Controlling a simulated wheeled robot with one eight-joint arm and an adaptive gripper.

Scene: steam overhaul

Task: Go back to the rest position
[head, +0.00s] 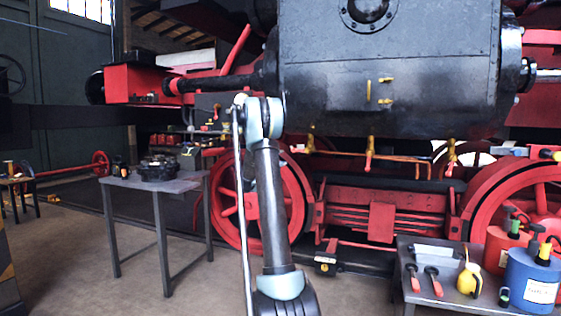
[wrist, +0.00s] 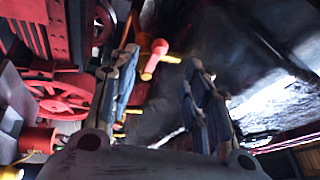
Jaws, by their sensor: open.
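My gripper (wrist: 165,95) is open in the wrist view, its two fingers spread with nothing held between them. It faces the locomotive. A red-handled brass cock (wrist: 154,58) shows beyond the gap between the fingers, apart from them, and the dark cylinder casing (wrist: 270,60) fills the right side. In the head view my arm rises in front of the locomotive's black cylinder casing (head: 420,80), and I cannot make out the gripper there. No rest position is marked in either view.
A grey table (head: 192,184) with a dark round part (head: 160,170) stands left. At lower right, a bench (head: 404,250) holds red-handled tools (head: 432,280), a yellow oiler (head: 469,280), a red can (head: 497,250) and a blue can (head: 531,280). Open floor (head: 80,260) lies at lower left.

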